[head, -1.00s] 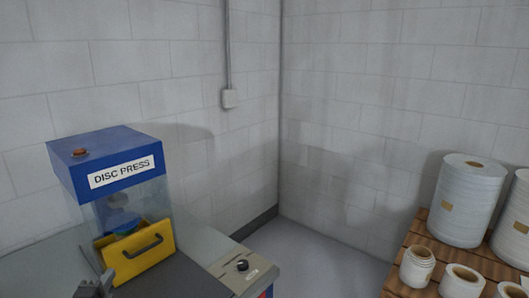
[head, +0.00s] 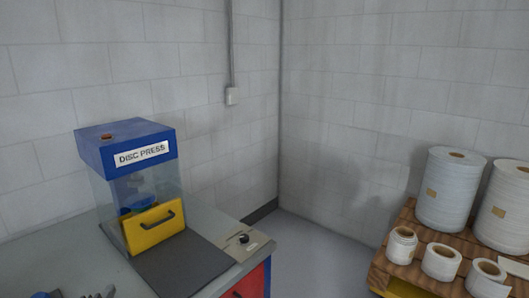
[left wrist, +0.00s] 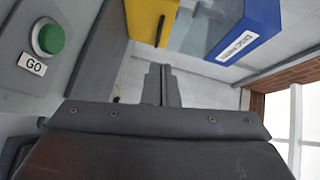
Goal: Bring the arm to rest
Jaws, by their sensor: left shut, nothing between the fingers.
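My left gripper (head: 108,292) shows only as a small dark part at the bottom left edge of the head view. In the left wrist view the two fingers (left wrist: 161,85) are together with nothing between them. The blue disc press (head: 125,150) stands on the grey bench to the right of and beyond the gripper. Its yellow front panel (head: 150,235) has a dark handle. The press and panel also show upside down at the top of the left wrist view. My right gripper is not in view.
A green GO button (left wrist: 48,39) is at the upper left in the left wrist view. The bench (head: 60,255) carries a dark mat and a small black knob (head: 243,239). A wooden pallet (head: 400,270) with several white rolls stands at the right. Open floor lies between them.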

